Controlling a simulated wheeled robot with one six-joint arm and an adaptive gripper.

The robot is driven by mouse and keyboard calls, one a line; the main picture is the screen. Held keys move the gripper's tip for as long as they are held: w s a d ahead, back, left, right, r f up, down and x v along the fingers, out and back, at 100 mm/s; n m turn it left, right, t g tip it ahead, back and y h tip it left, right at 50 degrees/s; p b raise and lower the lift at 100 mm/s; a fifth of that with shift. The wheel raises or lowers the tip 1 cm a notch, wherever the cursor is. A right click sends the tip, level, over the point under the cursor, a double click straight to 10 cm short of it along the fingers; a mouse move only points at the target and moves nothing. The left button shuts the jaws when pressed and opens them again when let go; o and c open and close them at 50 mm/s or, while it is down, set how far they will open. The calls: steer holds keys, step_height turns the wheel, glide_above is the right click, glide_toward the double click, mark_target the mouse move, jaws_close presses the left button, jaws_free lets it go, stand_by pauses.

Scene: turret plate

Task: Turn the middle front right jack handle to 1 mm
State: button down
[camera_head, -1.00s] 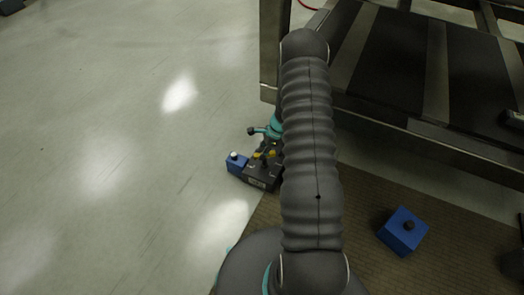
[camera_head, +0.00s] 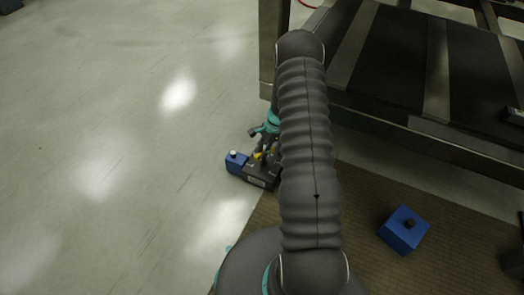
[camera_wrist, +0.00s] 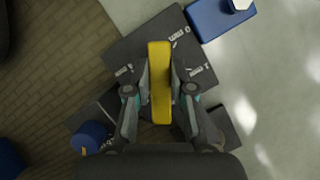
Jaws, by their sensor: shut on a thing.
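In the wrist view, a yellow handle (camera_wrist: 159,80) stands between the two fingers of my gripper (camera_wrist: 160,90), which is shut on it. The handle lies along the picture's vertical. Below it is the dark jack body (camera_wrist: 135,50) with white "mm" markings on its top, partly hidden by the fingers. In the head view, the jack (camera_head: 258,178) sits on the floor at the mat's edge, with a bit of yellow (camera_head: 258,155) showing. My arm hides part of the jack there.
A blue block with a white top (camera_head: 236,162) adjoins the jack's left side. A large metal frame (camera_head: 400,120) rises behind. The floor at left is clear.

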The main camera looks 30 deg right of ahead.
steer(key=shift+s, duration=0.1)
steer(key=c, duration=1)
jaws_free()
step_height(320, 180, up, 10)
